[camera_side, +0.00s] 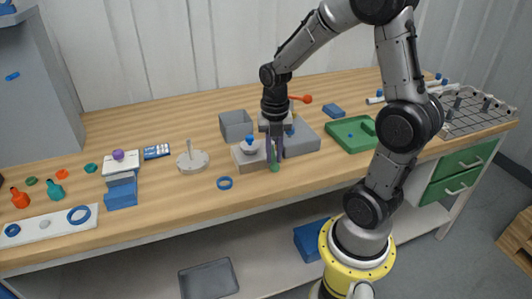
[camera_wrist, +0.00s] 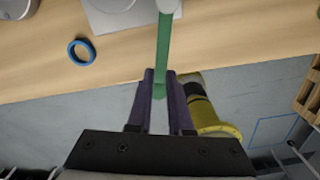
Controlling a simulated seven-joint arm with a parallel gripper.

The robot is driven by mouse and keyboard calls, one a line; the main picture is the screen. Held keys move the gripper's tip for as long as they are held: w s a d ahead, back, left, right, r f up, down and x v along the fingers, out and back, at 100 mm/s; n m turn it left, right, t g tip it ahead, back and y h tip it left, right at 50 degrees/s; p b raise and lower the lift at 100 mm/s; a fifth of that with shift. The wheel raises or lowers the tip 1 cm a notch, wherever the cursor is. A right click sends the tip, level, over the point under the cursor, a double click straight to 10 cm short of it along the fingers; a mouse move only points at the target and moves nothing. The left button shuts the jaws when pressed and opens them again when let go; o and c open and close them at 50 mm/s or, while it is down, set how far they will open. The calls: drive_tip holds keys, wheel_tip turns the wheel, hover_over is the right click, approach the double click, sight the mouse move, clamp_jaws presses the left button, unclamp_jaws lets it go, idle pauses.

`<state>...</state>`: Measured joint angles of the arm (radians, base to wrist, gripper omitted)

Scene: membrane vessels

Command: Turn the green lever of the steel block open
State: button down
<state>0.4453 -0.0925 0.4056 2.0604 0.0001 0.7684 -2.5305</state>
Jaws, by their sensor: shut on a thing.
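The steel block (camera_side: 246,160) is a pale grey block near the front edge of the bench in the side view. Its green lever (camera_side: 275,167) juts out at the front, toward the bench edge. In the wrist view the green lever (camera_wrist: 164,45) runs down from the block (camera_wrist: 112,14) at the top to between my purple fingers. My gripper (camera_side: 273,157) points down at the block's front right corner. In the wrist view my gripper (camera_wrist: 160,82) is shut on the lever's free end, with a finger on each side.
A blue ring (camera_side: 225,183) lies left of the block, near the front edge; a round base with a peg (camera_side: 192,160) stands further left. Grey bins (camera_side: 236,125) stand close behind the block. A green tray (camera_side: 350,134) lies to the right.

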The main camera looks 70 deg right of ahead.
drive_tip(key=shift+s+d+n, duration=0.35)
drive_tip(key=shift+s+n, duration=0.1)
drive_tip(key=shift+n, duration=0.3)
drive_tip(key=shift+s+d+n, duration=0.35)
drive_tip(key=shift+s+n, duration=0.05)
drive_tip(key=shift+n, duration=0.35)
drive_tip(key=c, duration=0.8)
unclamp_jaws()
drive_tip(key=shift+r, duration=0.15)
wheel_tip(320, 180, up, 14)
drive_tip(key=shift+f, duration=0.2)
